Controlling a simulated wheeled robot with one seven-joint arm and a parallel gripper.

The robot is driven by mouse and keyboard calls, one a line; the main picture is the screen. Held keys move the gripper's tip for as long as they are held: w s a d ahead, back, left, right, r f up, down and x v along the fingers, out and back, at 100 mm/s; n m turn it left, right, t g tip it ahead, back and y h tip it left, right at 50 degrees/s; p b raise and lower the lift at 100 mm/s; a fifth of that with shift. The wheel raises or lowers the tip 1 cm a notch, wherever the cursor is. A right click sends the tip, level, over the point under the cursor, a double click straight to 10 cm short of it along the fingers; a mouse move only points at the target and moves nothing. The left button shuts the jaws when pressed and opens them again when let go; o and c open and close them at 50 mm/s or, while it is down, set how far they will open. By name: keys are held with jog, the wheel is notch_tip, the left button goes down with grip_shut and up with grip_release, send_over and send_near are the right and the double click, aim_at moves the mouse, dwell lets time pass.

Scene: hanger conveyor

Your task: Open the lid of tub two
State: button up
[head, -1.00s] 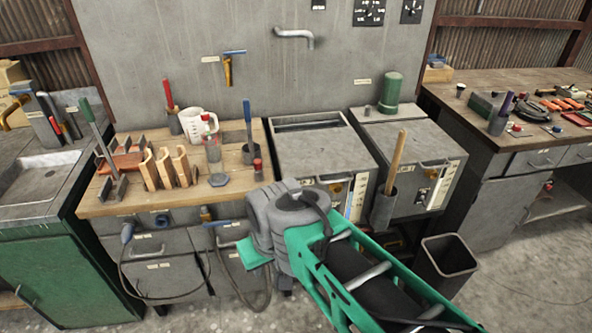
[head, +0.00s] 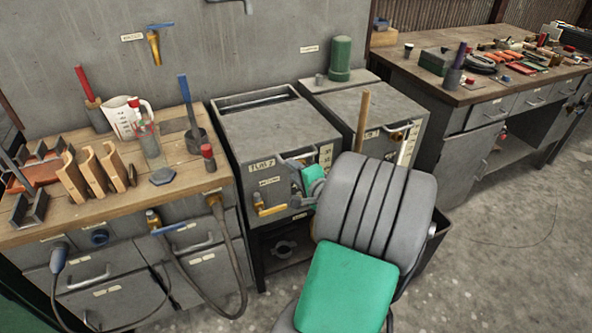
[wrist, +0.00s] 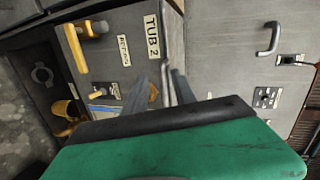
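Tub two (head: 285,178) is the left of two grey metal tubs against the wall; its lid (head: 280,130) lies flat and closed. The "TUB 2" label (wrist: 151,36) is plain in the wrist view, beside my gripper's fingers. My gripper (head: 297,164) is at the upper right of tub two's front, just below the lid's front edge. In the wrist view my gripper (wrist: 164,84) shows two grey fingers with a gap between them.
The neighbouring tub (head: 372,118) stands to the right, with a green canister (head: 340,59) behind its lid. A wooden shaft (head: 362,115) rises in front of it. A yellow valve (head: 268,207) sits on tub two's front. A wooden workbench (head: 150,190) with tools is at left.

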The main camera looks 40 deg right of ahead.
aim_at(297, 159)
jog(key=w+d, duration=0.1)
jog(key=w, duration=0.1)
jog(key=w+d+f+m+h, duration=0.1)
jog(key=d, duration=0.1)
jog(key=w+d+m, duration=0.1)
jog(key=w+d, duration=0.1)
jog(key=shift+w+d+f, duration=0.1)
jog(key=shift+w+f, duration=0.15)
jog(key=shift+w, duration=0.1)
jog(key=shift+c, duration=0.3)
grip_shut()
dwell(0.9)
